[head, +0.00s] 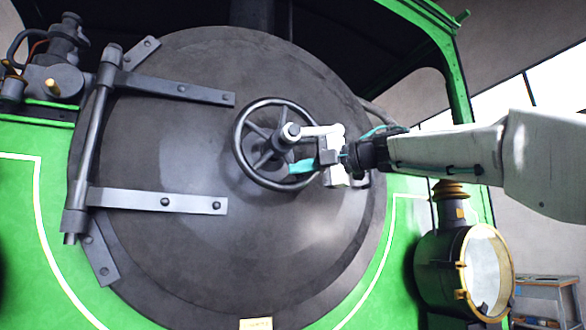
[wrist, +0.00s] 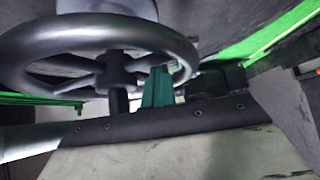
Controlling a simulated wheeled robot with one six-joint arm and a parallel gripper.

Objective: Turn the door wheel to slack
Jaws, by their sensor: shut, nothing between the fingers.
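The door wheel (head: 241,122) is a dark metal ring with spokes, mounted in front of the middle of the round dark door. In the wrist view the wheel (wrist: 45,37) fills the upper left, with its hub and spokes showing. My gripper (head: 301,167) is at the wheel's right side. Its teal fingers are shut and empty, and they overlap the inside of the lower right rim. In the wrist view the fingers (wrist: 157,88) stand at the wheel's near right part. I cannot tell whether they touch the rim or a spoke.
The round door (head: 190,240) has two hinge straps (head: 158,202) at left. A pale bar (head: 318,130) runs from near the hub toward my gripper. A brass-rimmed lamp (head: 462,270) stands lower right, below my arm. A stool (head: 545,285) is beyond it.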

